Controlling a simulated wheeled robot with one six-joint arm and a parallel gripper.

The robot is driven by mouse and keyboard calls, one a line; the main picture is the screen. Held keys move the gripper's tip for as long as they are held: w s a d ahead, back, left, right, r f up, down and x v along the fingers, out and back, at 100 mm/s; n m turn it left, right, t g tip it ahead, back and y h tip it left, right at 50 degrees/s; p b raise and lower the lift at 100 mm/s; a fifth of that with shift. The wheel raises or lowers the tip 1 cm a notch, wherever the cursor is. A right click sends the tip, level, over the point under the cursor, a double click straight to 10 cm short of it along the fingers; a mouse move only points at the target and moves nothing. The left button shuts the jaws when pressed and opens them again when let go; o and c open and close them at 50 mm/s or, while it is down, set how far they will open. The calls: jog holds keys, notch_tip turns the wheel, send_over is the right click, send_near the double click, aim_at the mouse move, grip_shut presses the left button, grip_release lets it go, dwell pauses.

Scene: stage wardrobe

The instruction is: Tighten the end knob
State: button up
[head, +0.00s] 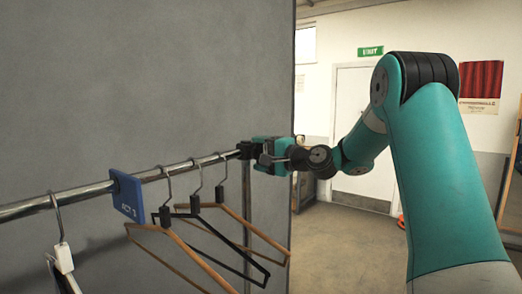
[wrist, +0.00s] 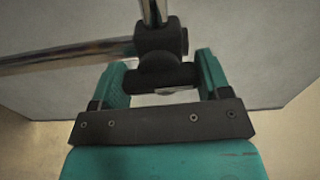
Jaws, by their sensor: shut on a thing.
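The end knob (wrist: 166,76) is black and sits at the end of the rail, beside a black corner fitting (wrist: 160,41). In the wrist view it lies between the two teal fingers of my gripper (wrist: 163,82), which is shut on it. In the head view my gripper (head: 268,152) is at the right end of the chrome rail (head: 76,193), next to the black fitting (head: 246,149). The knob itself is hidden there behind the gripper.
Several hangers (head: 200,207) hang on the rail to the left of my gripper. A blue tag (head: 128,197) sits on the rail among them. A grey panel (head: 145,85) stands behind the rail. Open floor (head: 340,245) lies to the right, before a white door (head: 358,110).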

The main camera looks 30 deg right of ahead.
jog(key=shift+m, duration=0.4)
jog(key=o, duration=0.9)
jog(key=shift+d, duration=0.1)
